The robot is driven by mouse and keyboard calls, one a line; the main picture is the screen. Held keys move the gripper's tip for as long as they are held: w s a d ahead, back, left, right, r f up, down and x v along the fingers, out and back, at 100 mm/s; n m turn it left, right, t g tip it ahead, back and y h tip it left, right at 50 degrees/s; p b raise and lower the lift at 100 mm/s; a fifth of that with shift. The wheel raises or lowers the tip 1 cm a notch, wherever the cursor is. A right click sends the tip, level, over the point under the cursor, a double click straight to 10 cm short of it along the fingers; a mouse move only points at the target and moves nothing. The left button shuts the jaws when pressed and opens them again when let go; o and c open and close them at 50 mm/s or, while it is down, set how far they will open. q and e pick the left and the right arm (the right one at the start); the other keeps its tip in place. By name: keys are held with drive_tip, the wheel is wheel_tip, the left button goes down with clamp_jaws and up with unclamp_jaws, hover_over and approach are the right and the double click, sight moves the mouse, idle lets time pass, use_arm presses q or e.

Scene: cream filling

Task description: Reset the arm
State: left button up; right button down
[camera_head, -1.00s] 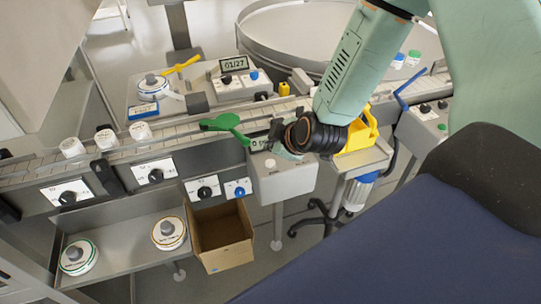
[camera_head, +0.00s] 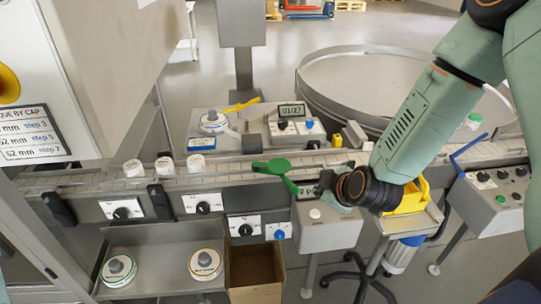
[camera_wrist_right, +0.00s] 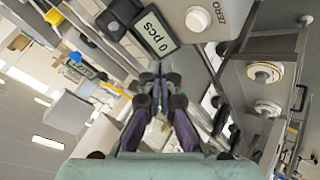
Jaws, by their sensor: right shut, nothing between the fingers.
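My right arm comes in from the upper right in the head view. Its gripper (camera_head: 326,186) is beside the small counter display (camera_head: 306,191) above a grey box with a white knob (camera_head: 315,214). In the right wrist view the fingers (camera_wrist_right: 158,78) are together, with nothing between them. The display, reading 0 pcs (camera_wrist_right: 153,35), and the ZERO knob (camera_wrist_right: 197,19) lie beyond the fingertips there. The dark wrist partly hides the gripper in the head view. My left gripper is out of view.
A conveyor (camera_head: 100,186) with several white jars (camera_head: 133,168) runs across. A green-handled lever (camera_head: 272,167) stands close to the gripper. A yellow bin (camera_head: 412,198) is right of the wrist. A cardboard box (camera_head: 256,292) sits below, with a large round table (camera_head: 345,60) behind.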

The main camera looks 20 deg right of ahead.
drive_tip(key=shift+m, duration=0.8)
drive_tip(key=s+m, duration=0.1)
drive_tip(key=s+a+f+m, duration=0.1)
drive_tip(key=m, duration=0.1)
drive_tip(key=shift+a+f+g, duration=0.1)
drive_tip(key=shift+a+g, duration=0.05)
drive_tip(key=shift+g, duration=0.15)
drive_tip(key=s+a+f+m+g+b, duration=0.1)
drive_tip(key=s+a+f+g+b, duration=0.1)
drive_tip(key=s+f, duration=0.7)
drive_tip(key=s+a+f+m+g+b, duration=0.2)
drive_tip(key=s+f+g+b, duration=0.1)
drive_tip(key=s+f+b, duration=0.4)
drive_tip(key=s+a+f+m+g+b, duration=0.1)
drive_tip(key=s+f+b, duration=0.4)
drive_tip(key=s+f, duration=0.7)
drive_tip(key=s+a+g, duration=0.1)
drive_tip(key=g, duration=0.1)
drive_tip(key=shift+a+f+g, duration=0.25)
drive_tip(key=shift+a+g, duration=0.05)
drive_tip(key=shift+a, duration=0.1)
drive_tip(key=shift+d+m, duration=0.15)
drive_tip(key=shift+m, duration=0.15)
